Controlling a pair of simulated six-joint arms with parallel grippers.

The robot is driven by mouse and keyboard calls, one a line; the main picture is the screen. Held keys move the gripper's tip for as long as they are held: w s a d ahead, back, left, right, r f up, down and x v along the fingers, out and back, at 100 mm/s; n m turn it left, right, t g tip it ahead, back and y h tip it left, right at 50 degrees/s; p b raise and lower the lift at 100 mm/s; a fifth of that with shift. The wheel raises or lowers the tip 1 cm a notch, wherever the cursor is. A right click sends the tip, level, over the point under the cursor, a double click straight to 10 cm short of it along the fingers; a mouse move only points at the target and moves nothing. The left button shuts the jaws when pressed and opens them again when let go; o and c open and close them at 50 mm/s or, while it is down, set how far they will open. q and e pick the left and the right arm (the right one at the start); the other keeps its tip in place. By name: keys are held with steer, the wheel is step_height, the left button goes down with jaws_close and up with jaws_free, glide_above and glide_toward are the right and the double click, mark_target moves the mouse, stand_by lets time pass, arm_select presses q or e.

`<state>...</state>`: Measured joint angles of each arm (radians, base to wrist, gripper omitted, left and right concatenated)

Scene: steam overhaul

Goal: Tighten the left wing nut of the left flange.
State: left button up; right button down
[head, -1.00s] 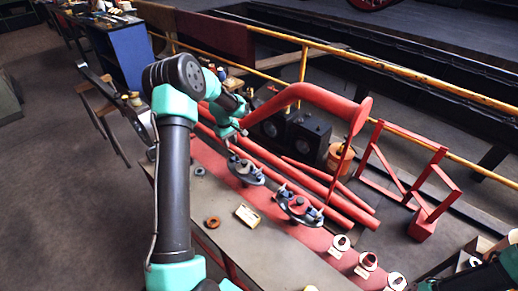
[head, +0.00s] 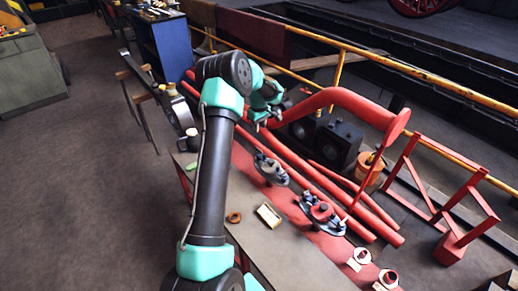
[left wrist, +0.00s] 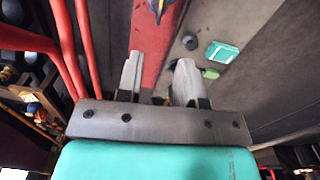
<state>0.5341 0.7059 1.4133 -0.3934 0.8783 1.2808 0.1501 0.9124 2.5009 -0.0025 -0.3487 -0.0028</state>
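The left flange (head: 270,171) is a grey oval piece with upright wing nuts, on the red strip of the bench. Its left wing nut (head: 260,158) is small, and how tight it is cannot be told. A second, similar flange (head: 323,214) with a red centre is to its right. My left gripper (head: 262,120) is above and behind the left flange, apart from it. In the left wrist view its two fingers (left wrist: 158,66) are spread with nothing between them; a dark pointed part (left wrist: 158,8) shows at the top edge. My right gripper is not in view.
An orange ring (head: 234,217) and a cream block (head: 268,214) lie on the grey bench top in front of the flanges. Long red pipes (head: 335,185) run behind the flanges, and a thick bent red pipe (head: 345,98) rises there. White-based round pieces (head: 359,258) are at the lower right.

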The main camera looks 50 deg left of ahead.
mark_target(259, 151)
arm_select(q)
step_height(259, 151, down, 14)
stand_by(0.5)
steer(key=shift+c, duration=0.3)
jaws_close()
